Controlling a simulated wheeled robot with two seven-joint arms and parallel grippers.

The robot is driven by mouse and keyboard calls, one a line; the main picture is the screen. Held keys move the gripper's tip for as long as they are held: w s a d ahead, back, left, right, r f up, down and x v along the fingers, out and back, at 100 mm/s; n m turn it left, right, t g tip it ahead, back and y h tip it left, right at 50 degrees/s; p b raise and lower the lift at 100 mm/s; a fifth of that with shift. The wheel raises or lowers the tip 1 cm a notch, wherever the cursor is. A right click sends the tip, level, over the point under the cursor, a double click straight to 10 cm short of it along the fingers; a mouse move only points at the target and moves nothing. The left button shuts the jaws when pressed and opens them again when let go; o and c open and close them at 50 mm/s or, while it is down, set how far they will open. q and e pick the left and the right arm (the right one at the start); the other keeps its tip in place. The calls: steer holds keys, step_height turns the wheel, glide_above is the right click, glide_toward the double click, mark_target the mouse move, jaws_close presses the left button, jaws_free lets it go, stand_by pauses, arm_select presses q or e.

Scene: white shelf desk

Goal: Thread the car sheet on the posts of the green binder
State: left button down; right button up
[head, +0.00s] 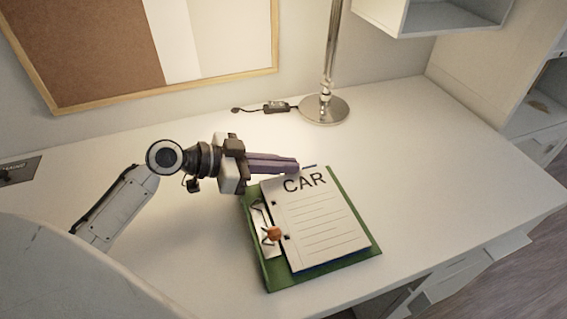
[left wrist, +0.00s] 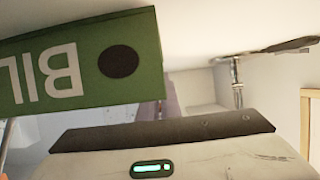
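The green binder (head: 264,273) lies open on the white desk. The white car sheet (head: 322,222), with "CAR" at its top and ruled lines, lies over the binder. Its left edge is beside the metal ring parts (head: 258,206) and an orange piece (head: 272,234). I cannot tell whether posts pass through its holes. My left gripper (head: 297,168) has its purple fingertips at the sheet's top left corner. Whether they pinch the sheet is unclear. In the left wrist view the binder's green spine (left wrist: 85,62) shows upside-down lettering and a dark round hole. My right gripper is not in view.
A lamp base (head: 325,109) with a chrome pole stands behind the binder, a cord switch (head: 277,107) beside it. A framed board (head: 150,45) is on the wall. A dark flat item (head: 18,170) lies at the far left. The desk right of the binder is clear.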

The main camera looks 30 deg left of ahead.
arm_select(q)
steer(key=shift+f+b, duration=0.35)
steer(key=shift+f, duration=0.1)
stand_by(0.3)
steer(key=c, duration=1.9)
jaws_free()
steer(key=v, duration=1)
steer(key=shift+s, duration=0.15)
